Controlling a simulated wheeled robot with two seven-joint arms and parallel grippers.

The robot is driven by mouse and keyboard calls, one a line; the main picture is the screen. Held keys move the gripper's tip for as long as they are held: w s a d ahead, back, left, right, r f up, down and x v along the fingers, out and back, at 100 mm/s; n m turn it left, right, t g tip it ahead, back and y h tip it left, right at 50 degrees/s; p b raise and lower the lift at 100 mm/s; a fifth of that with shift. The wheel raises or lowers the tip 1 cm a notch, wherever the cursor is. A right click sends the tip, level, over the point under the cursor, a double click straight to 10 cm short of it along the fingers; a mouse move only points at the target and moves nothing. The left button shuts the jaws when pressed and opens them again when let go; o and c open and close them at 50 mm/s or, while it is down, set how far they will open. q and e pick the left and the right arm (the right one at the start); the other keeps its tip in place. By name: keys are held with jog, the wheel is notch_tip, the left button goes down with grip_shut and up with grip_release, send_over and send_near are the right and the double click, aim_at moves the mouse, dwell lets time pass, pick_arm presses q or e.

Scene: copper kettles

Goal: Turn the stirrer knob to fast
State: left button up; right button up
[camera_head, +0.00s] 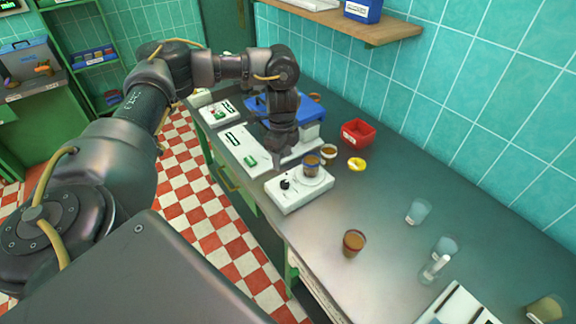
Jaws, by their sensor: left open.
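The white stirrer (303,198) stands on the bench near its front edge. Its black knob (285,184) is on the left part of the top face; I cannot read its setting. My left gripper (280,150) points down from above, behind the knob and left of the beaker in the picture, apart from the knob. It is open, and its fingertips are dark and hard to make out. My right gripper is not in view.
Behind are a blue-topped device (270,104), a red bin (357,133) and a yellow-and-white round item (357,164). A brown beaker (354,243) and clear beakers (418,211) stand to the right. The bench just right of the stirrer is clear.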

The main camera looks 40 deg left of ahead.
aim_at(284, 182)
pick_arm(q)
jog(key=f, duration=0.3)
jog(key=shift+s+d+f, duration=0.1)
jog(key=shift+s+d, duration=0.05)
jog(key=shift+d, duration=0.15)
notch_tip(284, 182, down, 7)
jog(key=shift+a+r+b, duration=0.1)
jog(key=shift+r+b, duration=0.05)
jog(key=shift+b, duration=0.35)
jog(key=shift+f, duration=0.4)
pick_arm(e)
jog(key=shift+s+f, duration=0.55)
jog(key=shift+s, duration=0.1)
pick_arm(q)
jog(key=c, duration=1)
